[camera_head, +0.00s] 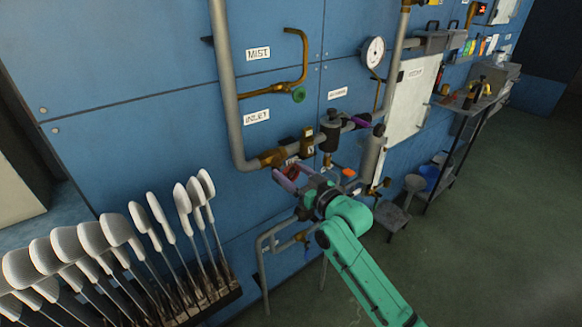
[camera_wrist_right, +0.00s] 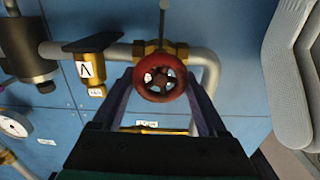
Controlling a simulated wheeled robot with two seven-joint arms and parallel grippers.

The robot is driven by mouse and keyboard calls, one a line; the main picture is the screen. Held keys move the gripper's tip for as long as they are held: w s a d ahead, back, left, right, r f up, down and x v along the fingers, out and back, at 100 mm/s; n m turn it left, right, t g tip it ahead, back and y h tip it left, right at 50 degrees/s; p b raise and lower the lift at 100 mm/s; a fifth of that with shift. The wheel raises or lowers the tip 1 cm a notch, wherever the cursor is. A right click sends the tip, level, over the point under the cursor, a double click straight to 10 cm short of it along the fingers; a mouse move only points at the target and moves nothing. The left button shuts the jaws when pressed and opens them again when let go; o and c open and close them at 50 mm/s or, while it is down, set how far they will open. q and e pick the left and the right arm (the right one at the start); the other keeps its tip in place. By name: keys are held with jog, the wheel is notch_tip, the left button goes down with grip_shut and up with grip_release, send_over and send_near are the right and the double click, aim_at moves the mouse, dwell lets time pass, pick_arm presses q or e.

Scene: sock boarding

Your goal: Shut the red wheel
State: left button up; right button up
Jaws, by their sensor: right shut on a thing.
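The red wheel (camera_wrist_right: 160,78) is a round handwheel on a brass valve (camera_wrist_right: 146,49) on a grey pipe, shown in the right wrist view. My right gripper (camera_wrist_right: 161,92) has its two purple fingers on either side of the wheel, shut on it. In the head view the right gripper (camera_head: 287,179) reaches the valve below the INLET label, and only a little of the red wheel (camera_head: 291,172) shows between the fingers. My left gripper is in neither view.
A green handwheel (camera_head: 298,95) sits on a brass pipe above. A dark cylinder (camera_head: 331,130) and a gauge (camera_head: 373,52) are to the right. White sock boards (camera_head: 94,238) stand in a rack at lower left.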

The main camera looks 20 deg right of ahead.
jog(key=m+p, duration=0.2)
jog(key=m, duration=0.1)
jog(key=shift+d+r+m, duration=0.1)
jog(key=shift+r+m, duration=0.05)
jog(key=shift+m, duration=0.25)
jog(key=m+p, duration=0.2)
jog(key=m, duration=0.2)
jog(key=shift+d+m+p, duration=0.1)
jog(key=shift+m+p, duration=0.2)
jog(key=m, duration=0.1)
jog(key=m+p, duration=0.1)
jog(key=m, duration=0.2)
jog(key=shift+w+f+m, duration=0.1)
jog(key=shift+f+m, duration=0.15)
jog(key=shift+m, duration=0.05)
jog(key=m, duration=0.2)
jog(key=m+p, duration=0.1)
jog(key=m, duration=0.1)
jog(key=shift+f+m+p, duration=0.2)
jog(key=shift+m+p, duration=0.1)
jog(key=o, duration=1.3)
jog(key=shift+b+v, duration=1.75)
jog(key=shift+v, duration=5.55)
jog(key=shift+f, duration=0.1)
